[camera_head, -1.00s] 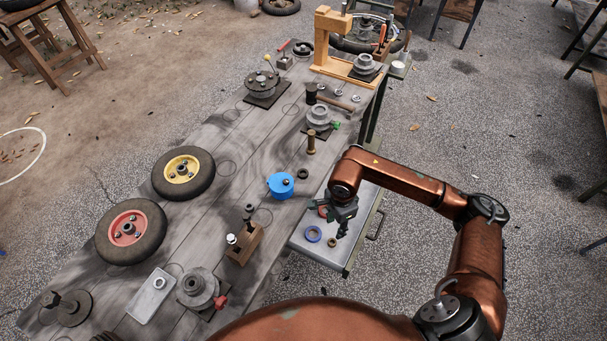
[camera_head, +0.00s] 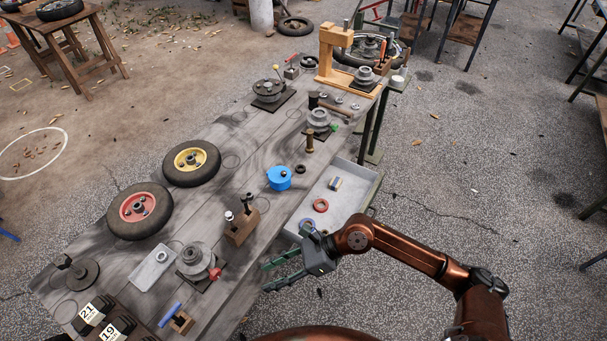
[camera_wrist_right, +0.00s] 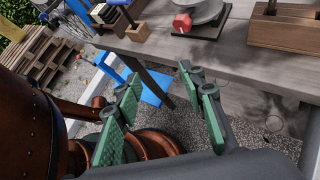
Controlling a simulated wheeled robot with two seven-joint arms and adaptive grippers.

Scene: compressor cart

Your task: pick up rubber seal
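A small black ring (camera_head: 300,169), which looks like the rubber seal, lies on the grey workbench (camera_head: 222,262) just right of a blue lidded pot (camera_head: 279,178). A red ring (camera_head: 321,205) and a blue ring (camera_head: 307,224) lie in the open metal drawer (camera_head: 347,203). My right gripper (camera_head: 265,277) is open and empty beside the bench's near edge, in front of the drawer, fingers pointing left. My left gripper is not in view.
A wooden block with bolts (camera_head: 241,228) and a grey flanged hub (camera_head: 196,260) stand near the bench's front edge. Two wheels (camera_head: 192,163) lie on the left side. A blue-and-tan piece (camera_head: 335,183) is in the drawer.

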